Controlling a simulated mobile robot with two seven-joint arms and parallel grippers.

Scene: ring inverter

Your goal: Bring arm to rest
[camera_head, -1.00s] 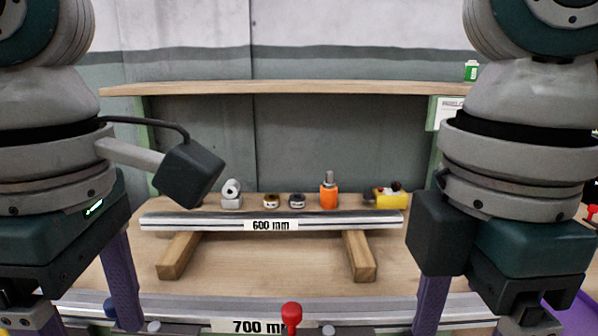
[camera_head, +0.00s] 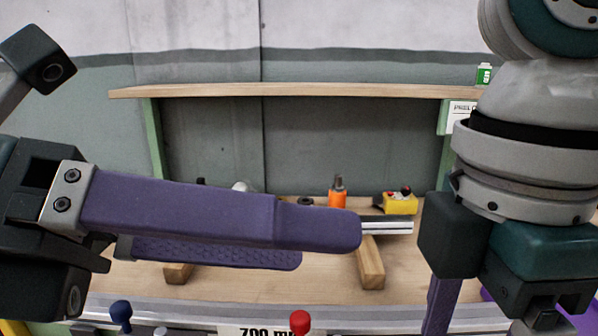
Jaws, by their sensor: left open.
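My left gripper (camera_head: 330,245) stretches in from the left, its two long purple fingers pointing right. The fingers are apart, one nearer and higher, the other partly behind it, and nothing shows between them. They cover most of the metal bar (camera_head: 388,227) lying on wooden blocks. My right arm hangs down at the right. Part of a purple finger of my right gripper (camera_head: 437,305) shows at the lower edge; its tips are out of view.
A workbench (camera_head: 325,275) with a raised shelf (camera_head: 300,91) stands ahead. An orange bottle (camera_head: 337,197) and a yellow box with a red button (camera_head: 398,204) stand at the back. A red knob (camera_head: 300,322) and a blue knob (camera_head: 121,314) rise near the front.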

